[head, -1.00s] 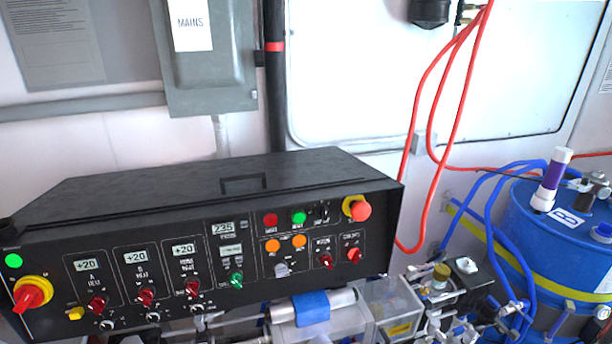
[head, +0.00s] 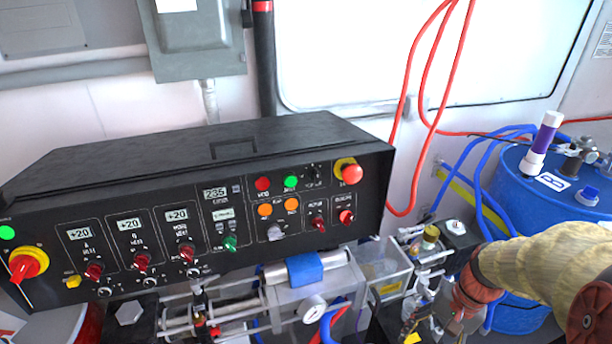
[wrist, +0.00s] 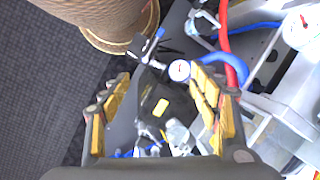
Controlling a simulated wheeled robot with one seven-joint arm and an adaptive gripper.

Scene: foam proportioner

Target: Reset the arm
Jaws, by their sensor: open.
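My gripper (wrist: 163,88) shows in the wrist view, its yellow-padded fingers spread apart with nothing held between them. Beyond and between the fingers lie a small round gauge (wrist: 179,70), dark fittings and a yellow label, apparently farther off. In the head view a tan-sleeved part of my arm (head: 545,268) with reddish ends reaches in from the right edge, in front of the blue drum (head: 522,190). The gripper itself cannot be made out in the head view.
A black control panel (head: 150,235) with knobs, displays and lit buttons stands at left. Pipework with a gauge (head: 314,309) and blue hoses lies below it. Red hoses hang from above. A tan ribbed cylinder (wrist: 105,15) stands over dark floor (wrist: 40,90) in the wrist view.

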